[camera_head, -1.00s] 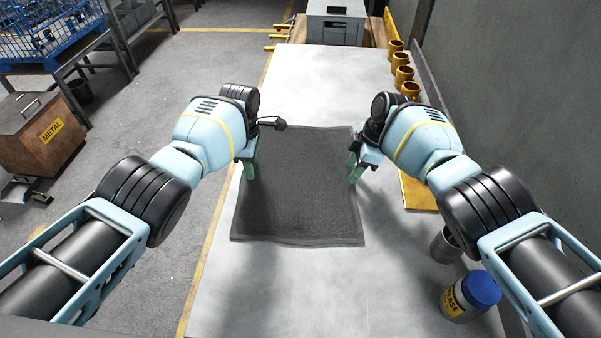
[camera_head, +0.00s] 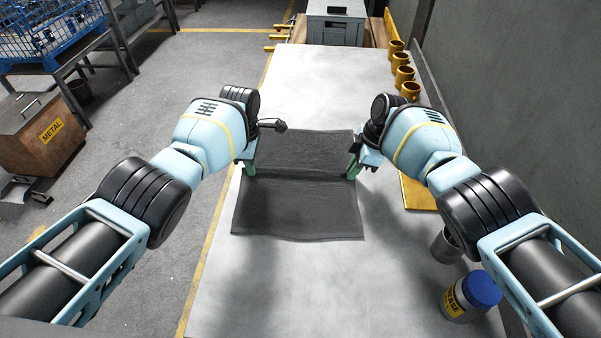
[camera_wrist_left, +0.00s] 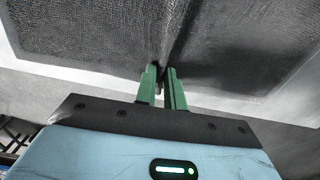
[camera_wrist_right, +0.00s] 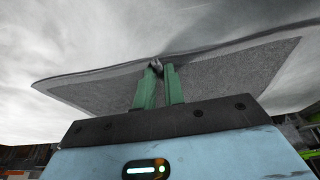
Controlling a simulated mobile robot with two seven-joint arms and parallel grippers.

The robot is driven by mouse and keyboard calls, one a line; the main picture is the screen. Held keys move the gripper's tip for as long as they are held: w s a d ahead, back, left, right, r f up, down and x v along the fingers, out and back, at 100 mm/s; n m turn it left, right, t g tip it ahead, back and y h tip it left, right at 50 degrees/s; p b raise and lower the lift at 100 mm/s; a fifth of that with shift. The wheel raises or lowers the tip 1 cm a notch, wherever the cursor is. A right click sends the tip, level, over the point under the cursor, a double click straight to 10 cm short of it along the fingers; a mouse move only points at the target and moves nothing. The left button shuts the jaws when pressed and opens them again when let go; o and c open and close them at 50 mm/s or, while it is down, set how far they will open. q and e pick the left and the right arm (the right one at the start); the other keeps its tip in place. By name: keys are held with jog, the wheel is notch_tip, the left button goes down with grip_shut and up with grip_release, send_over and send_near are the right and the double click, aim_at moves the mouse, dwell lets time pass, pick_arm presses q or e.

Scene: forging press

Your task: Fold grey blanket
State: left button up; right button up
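The grey blanket (camera_head: 295,209) lies on the pale worktable, with a raised crease running across its middle between my two grippers. My left gripper (camera_head: 250,170) is at the blanket's left edge; in the left wrist view its green fingers (camera_wrist_left: 162,72) are closed on a pinched ridge of cloth. My right gripper (camera_head: 352,172) is at the right edge; in the right wrist view its fingers (camera_wrist_right: 158,68) pinch a bit of the cloth edge. The blanket (camera_wrist_right: 215,78) hangs tilted to both sides of that pinch.
A blue-lidded jar (camera_head: 470,296) and a grey metal cup (camera_head: 446,245) stand at the table's right front. Several brass cups (camera_head: 402,75) line the right edge, near a yellow plate (camera_head: 417,192). A grey box (camera_head: 336,24) sits at the far end. The table's front is clear.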

pick_arm(q)
jog(key=shift+s+f, duration=0.1)
jog(key=shift+f, duration=0.1)
grip_shut()
pick_arm(e)
jog(key=shift+s+d+f, duration=0.1)
jog(key=shift+s+f, duration=0.05)
jog(key=shift+f, duration=0.15)
grip_shut()
